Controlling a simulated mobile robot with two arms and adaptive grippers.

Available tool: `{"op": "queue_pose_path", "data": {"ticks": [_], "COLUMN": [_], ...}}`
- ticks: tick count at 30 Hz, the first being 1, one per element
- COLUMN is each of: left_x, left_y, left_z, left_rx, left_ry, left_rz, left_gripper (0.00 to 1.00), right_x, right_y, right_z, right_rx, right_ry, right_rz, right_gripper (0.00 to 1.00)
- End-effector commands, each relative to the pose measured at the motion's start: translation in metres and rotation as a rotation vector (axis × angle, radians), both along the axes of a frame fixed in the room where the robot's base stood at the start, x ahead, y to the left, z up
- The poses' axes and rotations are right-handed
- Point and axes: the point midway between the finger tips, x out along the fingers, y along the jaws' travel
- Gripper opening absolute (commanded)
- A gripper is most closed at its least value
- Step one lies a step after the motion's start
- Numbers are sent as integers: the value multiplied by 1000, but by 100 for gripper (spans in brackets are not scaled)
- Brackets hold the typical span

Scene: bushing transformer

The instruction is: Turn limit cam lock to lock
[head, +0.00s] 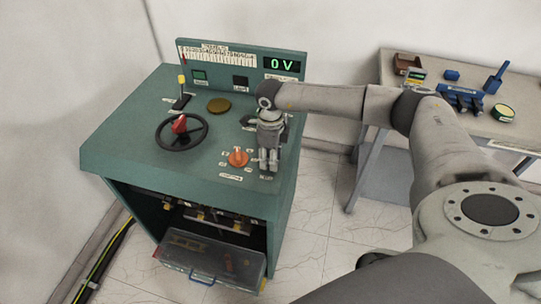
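The green control console (130,142) stands at the left centre. An orange knob (238,157) with small white labels around it sits on its top near the front right. A black handwheel (178,132) with a red part at its middle is to the left. The labels are too small to read, so I cannot tell which control is the limit cam lock. My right gripper (269,162) points down just right of the orange knob, over the console's right edge area. It hides what lies beneath it, and its finger gap is unclear. My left gripper is out of view.
A yellow-topped lever (182,92) and a brass disc (219,105) are on the console top. A display (284,65) reads 0 V. An open drawer (215,262) sticks out below. A side table (440,119) with blue items stands at right.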

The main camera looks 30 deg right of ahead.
Motion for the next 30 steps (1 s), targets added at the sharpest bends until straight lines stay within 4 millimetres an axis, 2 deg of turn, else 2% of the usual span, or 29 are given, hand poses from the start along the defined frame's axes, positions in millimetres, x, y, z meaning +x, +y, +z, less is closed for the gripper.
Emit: {"op": "queue_pose_path", "data": {"ticks": [2, 10, 20, 30], "left_x": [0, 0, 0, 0], "left_y": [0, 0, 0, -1], "left_z": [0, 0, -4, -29], "left_rx": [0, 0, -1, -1], "left_ry": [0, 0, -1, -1], "left_rz": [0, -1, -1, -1], "left_gripper": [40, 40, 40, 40], "right_x": [0, 0, 0, 1], "right_y": [0, 0, 0, 0], "right_z": [0, 0, -1, -4], "right_rx": [0, 0, 1, 1], "right_ry": [0, 0, -1, -4], "right_rz": [0, 0, 20, 210], "right_gripper": [34, 0, 0, 0]}}
